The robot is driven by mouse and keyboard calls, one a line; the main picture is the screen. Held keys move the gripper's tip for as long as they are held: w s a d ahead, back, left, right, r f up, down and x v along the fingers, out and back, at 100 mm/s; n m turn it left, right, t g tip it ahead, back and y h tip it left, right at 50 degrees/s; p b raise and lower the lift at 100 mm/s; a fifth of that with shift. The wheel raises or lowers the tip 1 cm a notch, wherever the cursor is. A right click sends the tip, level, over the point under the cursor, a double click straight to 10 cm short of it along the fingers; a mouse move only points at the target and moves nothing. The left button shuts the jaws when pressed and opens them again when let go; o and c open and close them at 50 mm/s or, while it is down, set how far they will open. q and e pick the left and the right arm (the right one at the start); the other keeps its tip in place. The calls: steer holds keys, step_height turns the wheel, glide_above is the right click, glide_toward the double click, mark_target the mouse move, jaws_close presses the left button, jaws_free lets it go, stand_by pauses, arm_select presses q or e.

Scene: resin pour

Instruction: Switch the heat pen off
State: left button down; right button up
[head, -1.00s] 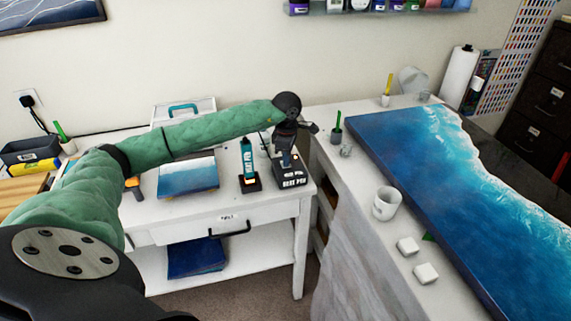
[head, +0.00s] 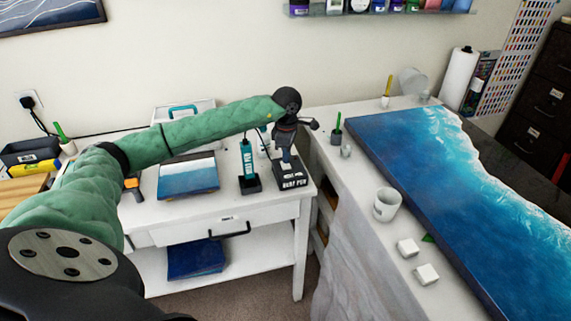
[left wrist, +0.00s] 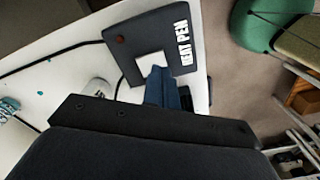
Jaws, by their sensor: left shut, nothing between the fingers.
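The heat pen's dark control box (head: 291,180), lettered HEAT PEN, sits at the right end of the white side table. The teal heat pen (head: 248,158) stands upright in a dark holder (head: 250,184) just left of it. In the left wrist view the box (left wrist: 172,28) shows a pale square patch and a small brownish knob or light (left wrist: 120,40). My left gripper (head: 287,163) is shut and empty, pointing down over the box. Its blue fingertips (left wrist: 158,72) are at the pale patch and partly hide it; I cannot tell whether they touch. My right gripper is out of view.
A small blue-and-white panel (head: 188,176) lies left of the pen. The white side table (head: 190,231) has a drawer. To the right, the larger table holds a big blue resin panel (head: 430,170), a white mug (head: 387,204) and two white blocks.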

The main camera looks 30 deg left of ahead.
mark_target(287, 167)
arm_select(q)
steer(key=shift+r+p, duration=0.35)
steer(key=shift+r, duration=1.95)
